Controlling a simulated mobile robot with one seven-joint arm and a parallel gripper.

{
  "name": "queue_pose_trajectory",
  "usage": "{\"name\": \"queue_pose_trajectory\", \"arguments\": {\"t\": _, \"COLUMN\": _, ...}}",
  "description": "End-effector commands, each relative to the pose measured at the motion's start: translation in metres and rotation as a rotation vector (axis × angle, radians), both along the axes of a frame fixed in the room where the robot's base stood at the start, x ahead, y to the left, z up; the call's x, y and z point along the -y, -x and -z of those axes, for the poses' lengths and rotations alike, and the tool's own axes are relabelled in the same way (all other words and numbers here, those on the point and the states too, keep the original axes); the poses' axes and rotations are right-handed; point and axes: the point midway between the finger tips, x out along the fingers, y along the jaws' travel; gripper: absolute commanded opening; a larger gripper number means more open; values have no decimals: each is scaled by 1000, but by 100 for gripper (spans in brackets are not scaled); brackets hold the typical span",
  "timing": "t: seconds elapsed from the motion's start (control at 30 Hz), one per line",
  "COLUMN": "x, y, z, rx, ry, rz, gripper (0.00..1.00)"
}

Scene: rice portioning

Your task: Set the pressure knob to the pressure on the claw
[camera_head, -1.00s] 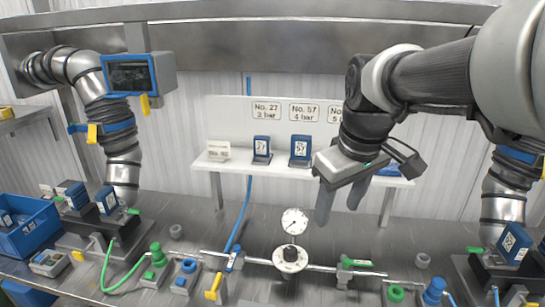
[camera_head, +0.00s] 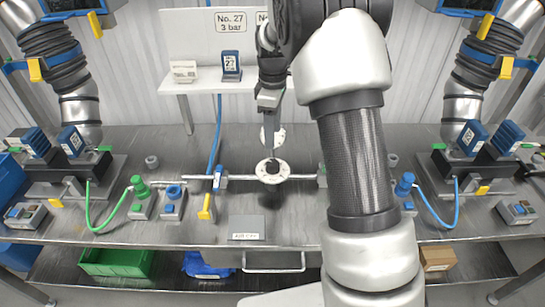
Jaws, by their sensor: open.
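A blue claw-like block (camera_head: 231,63) with a white label reading about 27 stands on the shelf under a sign (camera_head: 230,22) reading "No. 27 3 bar".
Blue labelled blocks (camera_head: 72,141) sit on the left station, and more (camera_head: 472,137) on the right. Green (camera_head: 138,188) and blue (camera_head: 173,191) fittings and a yellow lever (camera_head: 205,207) flank the pipe. A grey plate (camera_head: 246,228) lies in front. My arm covers the right centre.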

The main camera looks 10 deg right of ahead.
Motion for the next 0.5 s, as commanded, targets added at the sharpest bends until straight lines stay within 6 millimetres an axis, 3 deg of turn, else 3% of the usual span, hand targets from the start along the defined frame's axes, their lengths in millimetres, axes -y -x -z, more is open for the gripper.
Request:
{"name": "queue_pose_trajectory", "arguments": {"t": 0.3, "x": 0, "y": 1, "z": 70, "rx": -5, "ry": 1, "rz": 0, "gripper": 52}}
{"name": "queue_pose_trajectory", "arguments": {"t": 0.5, "x": 0, "y": 1, "z": 97, "rx": -2, "ry": 0, "rz": 0, "gripper": 52}}
